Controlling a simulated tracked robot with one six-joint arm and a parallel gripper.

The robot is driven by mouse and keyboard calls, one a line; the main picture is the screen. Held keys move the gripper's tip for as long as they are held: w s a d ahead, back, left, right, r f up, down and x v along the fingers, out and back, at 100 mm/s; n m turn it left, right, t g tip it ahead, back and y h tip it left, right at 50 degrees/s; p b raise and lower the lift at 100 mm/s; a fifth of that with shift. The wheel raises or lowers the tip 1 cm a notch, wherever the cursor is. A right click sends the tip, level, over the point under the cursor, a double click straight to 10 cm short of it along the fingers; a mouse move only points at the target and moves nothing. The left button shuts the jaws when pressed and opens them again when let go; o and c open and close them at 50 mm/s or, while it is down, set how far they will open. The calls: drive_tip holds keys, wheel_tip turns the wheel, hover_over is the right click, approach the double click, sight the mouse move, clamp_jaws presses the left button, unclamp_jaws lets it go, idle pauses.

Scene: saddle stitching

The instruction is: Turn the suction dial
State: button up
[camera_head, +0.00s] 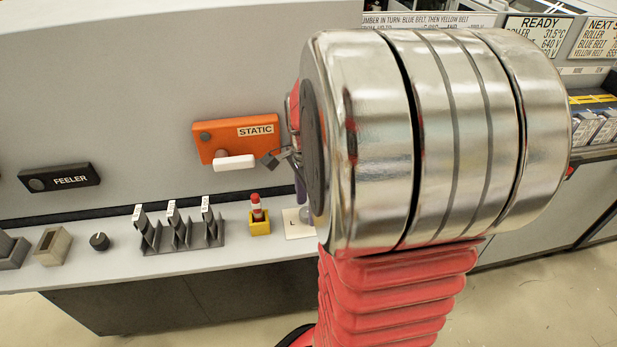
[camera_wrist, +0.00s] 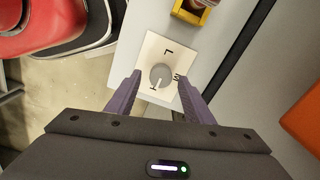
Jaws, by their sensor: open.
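The suction dial is a round grey knob (camera_wrist: 161,76) on a square cream plate (camera_wrist: 150,50) marked L, M and H, seen in the wrist view. Its pale pointer line appears to point towards the H. My gripper (camera_wrist: 158,78) is open, with one purple finger on each side of the dial in that view. I cannot tell whether the fingers touch it or are still above it. In the head view the plate (camera_head: 293,229) shows its L on the ledge, and my arm hides much of the dial and gripper.
A yellow holder (camera_head: 260,227) with a red-topped bottle stands close left of the plate. Further left are a grey rack (camera_head: 180,236) and a black knob (camera_head: 99,241). An orange STATIC panel (camera_head: 224,138) with a white lever (camera_head: 235,162) is on the wall behind.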

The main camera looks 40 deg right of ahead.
sight(306, 212)
wheel_tip(306, 212, up, 12)
idle(0.5)
idle(0.5)
drive_tip(key=s+a+n+t, duration=0.1)
drive_tip(key=a+n+t, duration=0.1)
drive_tip(key=a+n, duration=0.9)
drive_tip(key=s+a+n+t, duration=0.2)
drive_tip(key=a+n+t, duration=0.1)
drive_tip(key=a+n, duration=0.8)
drive_tip(key=shift+s+a+f+t, duration=0.15)
drive_tip(key=shift+s+a+t, duration=0.15)
drive_tip(key=shift+a, duration=0.1)
drive_tip(key=shift+c, duration=0.6)
